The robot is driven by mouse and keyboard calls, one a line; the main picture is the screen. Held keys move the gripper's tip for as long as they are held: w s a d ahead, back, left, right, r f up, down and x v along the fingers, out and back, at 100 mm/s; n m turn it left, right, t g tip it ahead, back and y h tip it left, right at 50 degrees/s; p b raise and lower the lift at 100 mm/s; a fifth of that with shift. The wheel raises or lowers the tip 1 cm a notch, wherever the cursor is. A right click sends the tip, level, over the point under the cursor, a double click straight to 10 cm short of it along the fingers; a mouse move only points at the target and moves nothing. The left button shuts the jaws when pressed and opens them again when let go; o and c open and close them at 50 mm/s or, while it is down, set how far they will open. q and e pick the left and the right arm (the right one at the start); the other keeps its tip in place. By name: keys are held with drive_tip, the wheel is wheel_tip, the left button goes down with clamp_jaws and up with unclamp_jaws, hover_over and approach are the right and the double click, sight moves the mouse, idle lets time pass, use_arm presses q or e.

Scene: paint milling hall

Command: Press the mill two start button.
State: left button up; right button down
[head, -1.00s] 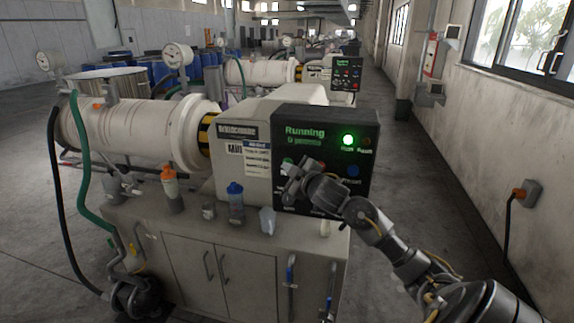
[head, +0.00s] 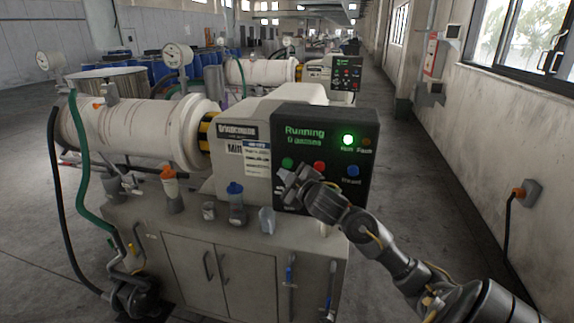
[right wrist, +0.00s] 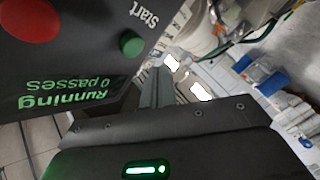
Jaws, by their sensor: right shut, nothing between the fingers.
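The near mill's black control panel (head: 325,130) faces me and reads "Running" and "0 passes". Its green start button (head: 287,163) sits at the left of the button row. In the right wrist view the green button (right wrist: 131,44) shows beside the word "Start". My right gripper (head: 285,178) is shut and empty, just below the green button in the head view. In the right wrist view its fingers (right wrist: 158,78) are beside the button, with a visible gap in the picture. The green run lamp (head: 348,140) is lit. The mill number on the label is unreadable. My left gripper is out of view.
A red button (head: 319,167) and a blue button (head: 352,171) are right of the green one. Bottles and cups, including a blue-capped bottle (head: 235,193), stand on the cabinet top below. A second mill's panel (head: 346,73) is farther back. Floor is clear at right.

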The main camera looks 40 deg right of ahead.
drive_tip(key=shift+s+a, duration=0.35)
drive_tip(key=shift+a, duration=0.2)
drive_tip(key=shift+s+a, duration=0.35)
drive_tip(key=shift+a, duration=0.2)
wheel_tip(320, 180, down, 26)
drive_tip(key=w+d+m+g+b, duration=0.1)
drive_tip(key=d+m+g, duration=0.1)
drive_tip(key=g, duration=0.2)
drive_tip(key=s+a+f+m+g, duration=0.15)
drive_tip(key=s+f, duration=0.25)
drive_tip(key=f, duration=0.4)
drive_tip(key=s+a+f+g+y, duration=0.1)
drive_tip(key=s+f+g, duration=0.15)
drive_tip(key=f, duration=0.65)
drive_tip(key=s+a+f+m+g, duration=0.1)
drive_tip(key=s+f, duration=0.3)
drive_tip(key=f, duration=0.4)
drive_tip(key=s+a+f+g, duration=0.2)
drive_tip(key=s+a+f, duration=0.3)
drive_tip(key=s, duration=0.9)
drive_tip(key=s+a+f+g+y+b, duration=0.1)
drive_tip(key=s+a+f, duration=0.4)
drive_tip(key=s+f, duration=0.7)
drive_tip(key=s+a+f+g+y+b, duration=0.1)
drive_tip(key=s+a+f+g, duration=0.3)
drive_tip(key=s+f, duration=0.4)
drive_tip(key=s+a+m, duration=0.1)
drive_tip(key=s, duration=0.6)
drive_tip(key=shift+s+a+f, duration=0.3)
drive_tip(key=shift+a+f, duration=0.05)
